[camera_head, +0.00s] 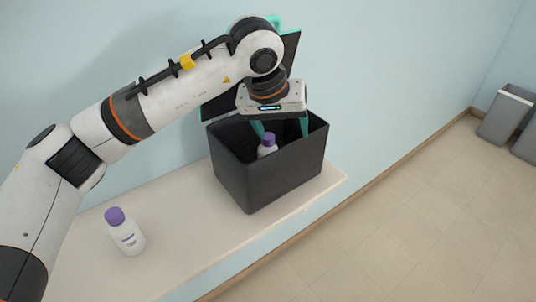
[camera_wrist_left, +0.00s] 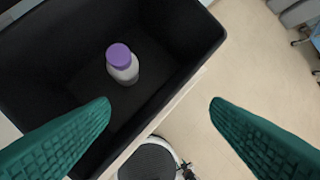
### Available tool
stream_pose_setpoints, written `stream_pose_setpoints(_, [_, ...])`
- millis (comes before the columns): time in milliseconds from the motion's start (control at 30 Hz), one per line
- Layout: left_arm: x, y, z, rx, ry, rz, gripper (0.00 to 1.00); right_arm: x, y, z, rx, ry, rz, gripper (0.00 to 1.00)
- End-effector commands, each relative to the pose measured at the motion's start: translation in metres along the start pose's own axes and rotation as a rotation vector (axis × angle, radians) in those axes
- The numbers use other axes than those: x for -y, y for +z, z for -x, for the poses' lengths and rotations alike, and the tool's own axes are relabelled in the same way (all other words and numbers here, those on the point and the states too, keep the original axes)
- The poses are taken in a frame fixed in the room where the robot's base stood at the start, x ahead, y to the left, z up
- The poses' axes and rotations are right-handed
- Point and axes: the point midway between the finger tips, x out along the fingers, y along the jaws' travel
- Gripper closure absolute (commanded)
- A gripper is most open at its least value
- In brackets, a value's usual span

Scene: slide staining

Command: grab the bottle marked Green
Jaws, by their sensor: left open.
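A white bottle with a purple cap (camera_head: 267,147) stands inside the black open box; it also shows in the left wrist view (camera_wrist_left: 121,62). Its label cannot be read, so I cannot tell whether it says Green. A second white bottle with a purple cap (camera_head: 126,232) stands on the table at the left; its small label print looks like "Clear". My left gripper (camera_head: 281,130) is over the box, pointing down, with its teal fingers open and apart. In the left wrist view (camera_wrist_left: 160,110) nothing is between the fingers, and the boxed bottle lies beyond them. My right gripper is not seen.
The black box (camera_head: 262,185) has tall walls around the bottle, and its lid (camera_head: 292,50) stands open at the back. It sits near the right end of the pale table (camera_head: 190,225). The wall is close behind. Grey bins (camera_head: 505,118) stand far right.

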Motion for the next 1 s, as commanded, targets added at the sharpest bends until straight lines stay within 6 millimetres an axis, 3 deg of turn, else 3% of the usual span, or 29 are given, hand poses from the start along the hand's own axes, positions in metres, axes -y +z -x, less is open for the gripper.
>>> stream_pose_setpoints(33, [-0.014, 0.004, -0.003, 0.024, 0.07, -0.022, 0.29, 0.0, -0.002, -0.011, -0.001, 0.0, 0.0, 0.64])
stream_pose_setpoints(200, [-0.035, 0.014, 0.0, 0.046, 0.182, -0.053, 0.29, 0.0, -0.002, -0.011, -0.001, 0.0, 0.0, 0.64])
stream_pose_setpoints(500, [-0.042, 0.018, -0.047, 0.044, 0.178, -0.052, 0.29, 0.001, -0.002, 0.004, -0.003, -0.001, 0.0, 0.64])
stream_pose_setpoints(767, [-0.046, 0.022, -0.067, 0.044, 0.177, -0.051, 0.29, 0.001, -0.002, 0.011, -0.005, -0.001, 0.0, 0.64])
stream_pose_setpoints(1000, [-0.053, 0.031, -0.1, 0.043, 0.176, -0.05, 0.29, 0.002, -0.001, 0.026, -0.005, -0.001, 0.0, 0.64])
